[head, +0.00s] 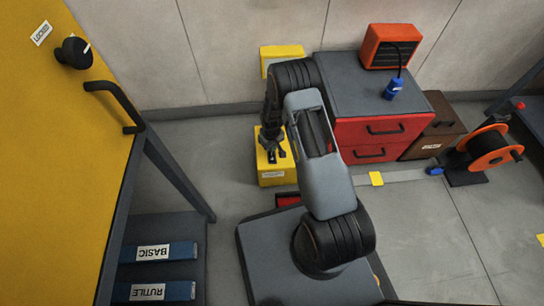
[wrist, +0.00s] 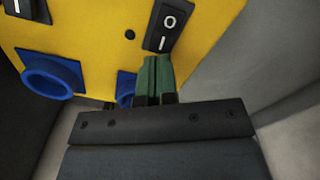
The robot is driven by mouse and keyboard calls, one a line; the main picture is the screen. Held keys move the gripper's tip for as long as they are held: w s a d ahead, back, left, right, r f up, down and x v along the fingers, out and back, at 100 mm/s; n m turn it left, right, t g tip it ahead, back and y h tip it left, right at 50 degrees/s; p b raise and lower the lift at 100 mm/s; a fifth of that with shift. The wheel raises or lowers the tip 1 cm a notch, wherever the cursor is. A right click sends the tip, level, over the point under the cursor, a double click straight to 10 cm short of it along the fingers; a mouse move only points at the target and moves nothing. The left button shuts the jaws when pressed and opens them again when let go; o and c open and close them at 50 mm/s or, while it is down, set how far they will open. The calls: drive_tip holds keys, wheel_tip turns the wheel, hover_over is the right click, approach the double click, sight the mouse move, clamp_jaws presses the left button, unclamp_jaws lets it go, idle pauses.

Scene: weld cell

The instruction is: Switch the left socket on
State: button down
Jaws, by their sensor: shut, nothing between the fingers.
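A yellow socket box (head: 264,168) stands on the floor by the wall side in the head view, and its face (wrist: 85,30) fills much of the wrist view. It carries two blue sockets, one at left (wrist: 50,76) and one nearer the middle (wrist: 125,86), partly hidden by my gripper. A black rocker switch (wrist: 168,25) marked O and I sits at the right. A second black switch (wrist: 28,9) is cut off at top left. My gripper (wrist: 156,60) is shut and empty, its green tips just below the right switch. I cannot tell whether they touch it.
A grey-topped red drawer cabinet (head: 372,130) stands to the right of the box. Another yellow box (head: 281,54) is behind my arm. A yellow cabinet door (head: 60,150) with a black handle fills the left.

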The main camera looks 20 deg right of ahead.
drive_tip(key=shift+f+b, duration=1.05)
drive_tip(key=shift+f, duration=0.3)
idle(0.4)
drive_tip(key=shift+r+p, duration=2.6)
drive_tip(key=shift+r, duration=0.95)
drive_tip(key=shift+r, duration=0.2)
drive_tip(key=s+r+m+t+p, duration=0.1)
drive_tip(key=s+r+p, duration=0.2)
drive_tip(key=r+p, duration=1)
drive_tip(key=s+r+m+t+p, duration=0.1)
drive_tip(key=s+r+p, duration=0.25)
drive_tip(key=r, duration=2.05)
drive_tip(key=s+r+p, duration=0.3)
drive_tip(key=r+p, duration=0.6)
drive_tip(key=r, duration=0.9)
drive_tip(key=s+r+m+t+p, duration=0.1)
drive_tip(key=s+r+p, duration=0.9)
drive_tip(key=r, duration=0.6)
drive_tip(key=shift+s+a+r+m+t, duration=0.2)
drive_tip(key=shift+s+m+t, duration=0.15)
drive_tip(key=shift+s, duration=0.3)
